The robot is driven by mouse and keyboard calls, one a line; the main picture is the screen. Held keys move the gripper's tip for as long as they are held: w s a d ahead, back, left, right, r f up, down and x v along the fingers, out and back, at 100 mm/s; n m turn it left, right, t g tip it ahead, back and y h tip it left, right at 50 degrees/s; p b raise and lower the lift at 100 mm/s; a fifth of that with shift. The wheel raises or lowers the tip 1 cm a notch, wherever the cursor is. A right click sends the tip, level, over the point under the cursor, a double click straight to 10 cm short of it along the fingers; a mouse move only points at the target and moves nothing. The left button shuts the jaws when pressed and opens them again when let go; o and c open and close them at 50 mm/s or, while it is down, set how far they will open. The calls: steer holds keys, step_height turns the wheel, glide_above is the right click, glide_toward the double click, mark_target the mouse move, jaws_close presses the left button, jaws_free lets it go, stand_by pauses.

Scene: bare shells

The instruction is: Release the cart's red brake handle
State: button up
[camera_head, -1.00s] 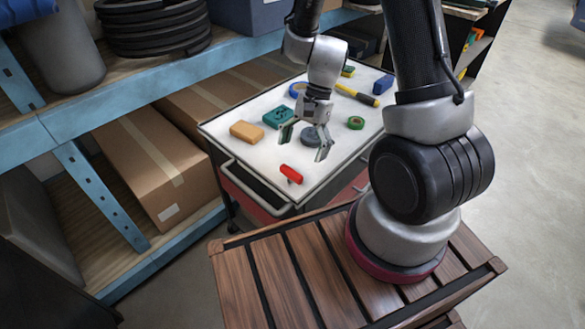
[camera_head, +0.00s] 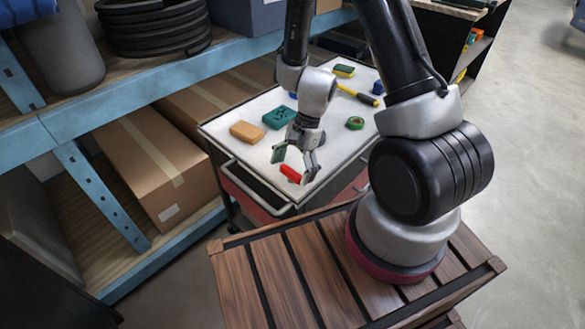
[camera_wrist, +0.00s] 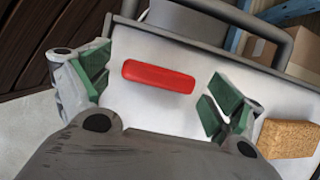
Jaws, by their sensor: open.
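The red brake handle (camera_head: 290,173) is a short red bar near the front edge of the cart's white top (camera_head: 243,156). In the wrist view the red handle (camera_wrist: 158,76) lies crosswise between the two green-padded fingers. My gripper (camera_head: 294,164) is open above and around the handle, with one finger off each end. In the wrist view my gripper (camera_wrist: 160,95) shows a gap between each pad and the handle. Whether the fingers are down at the handle's height I cannot tell.
On the cart top are an orange-brown sponge block (camera_head: 247,131), a teal block (camera_head: 279,117), a green tape roll (camera_head: 355,123) and a yellow-handled tool (camera_head: 357,95). A blue shelf (camera_head: 120,97) with cardboard boxes (camera_head: 155,165) stands at the left. The cart's grey push bar (camera_head: 250,188) runs along its front.

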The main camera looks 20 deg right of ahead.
steer(key=c, duration=1)
steer(key=shift+n, duration=0.3)
steer(key=n+g+h, duration=0.1)
steer(key=n, duration=0.2)
steer(key=shift+a+n, duration=0.1)
steer(key=shift+n, duration=0.3)
steer(key=n, duration=0.2)
steer(key=n+g+h, duration=0.1)
steer(key=n, duration=0.1)
steer(key=shift+w+a+n+h, duration=0.1)
steer(key=shift+w+n+h, duration=0.05)
steer(key=shift+n+h, duration=0.15)
steer(key=n+h, duration=0.1)
steer(key=n, duration=0.3)
steer(key=shift+a+h, duration=0.1)
steer(key=shift+h, duration=0.3)
steer(key=shift+n+h, duration=0.8)
steer(key=shift+n, duration=1.7)
steer(key=o, duration=1)
